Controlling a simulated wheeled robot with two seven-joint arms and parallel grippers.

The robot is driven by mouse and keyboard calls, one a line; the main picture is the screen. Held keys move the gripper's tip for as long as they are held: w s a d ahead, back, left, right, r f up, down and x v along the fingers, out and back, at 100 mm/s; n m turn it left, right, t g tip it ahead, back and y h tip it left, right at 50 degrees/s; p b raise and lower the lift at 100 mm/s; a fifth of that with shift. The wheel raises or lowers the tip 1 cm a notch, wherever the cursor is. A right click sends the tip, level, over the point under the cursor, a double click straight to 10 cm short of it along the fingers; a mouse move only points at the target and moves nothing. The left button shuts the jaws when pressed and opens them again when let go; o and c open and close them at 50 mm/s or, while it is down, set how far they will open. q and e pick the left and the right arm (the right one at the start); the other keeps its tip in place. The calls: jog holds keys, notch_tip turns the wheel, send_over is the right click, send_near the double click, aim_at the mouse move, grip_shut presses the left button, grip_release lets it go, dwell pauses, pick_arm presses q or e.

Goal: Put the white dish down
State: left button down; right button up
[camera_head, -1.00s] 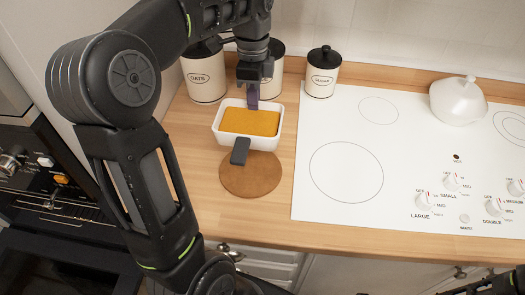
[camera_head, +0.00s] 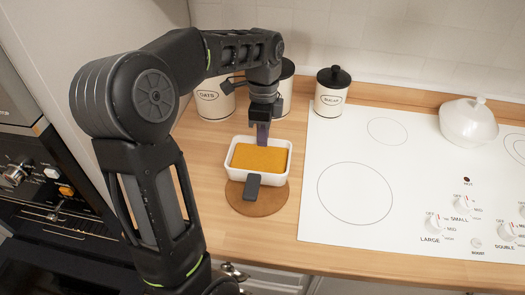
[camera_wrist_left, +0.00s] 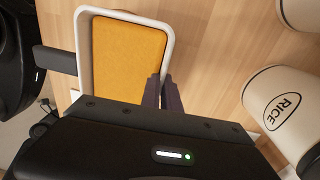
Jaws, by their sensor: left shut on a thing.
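The white dish (camera_head: 284,175) is rectangular, holds a flat orange-yellow filling (camera_head: 258,158), and has a dark handle-like piece (camera_head: 252,187) at its near side. It is over or on the far part of a round brown trivet (camera_head: 275,204); I cannot tell whether it touches. My left gripper (camera_head: 263,141) is shut on the dish's far rim. In the left wrist view the fingers (camera_wrist_left: 161,92) grip the rim of the dish (camera_wrist_left: 84,62). My right gripper is not in view.
The white cooktop (camera_head: 410,180) is to the right, with a lidded white pot (camera_head: 468,122) on it. Canisters stand behind: oats (camera_head: 213,100), sugar (camera_head: 331,95), and rice, shown in the wrist view (camera_wrist_left: 280,105). Wooden counter (camera_head: 205,165) is bare left of the dish.

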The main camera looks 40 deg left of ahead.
pick_arm(q)
notch_tip(320, 180, down, 3)
jog(key=shift+f, duration=0.3)
dwell(0.4)
jog(key=shift+f, duration=0.25)
jog(key=c, duration=1.6)
grip_release()
jog(key=shift+r, duration=0.2)
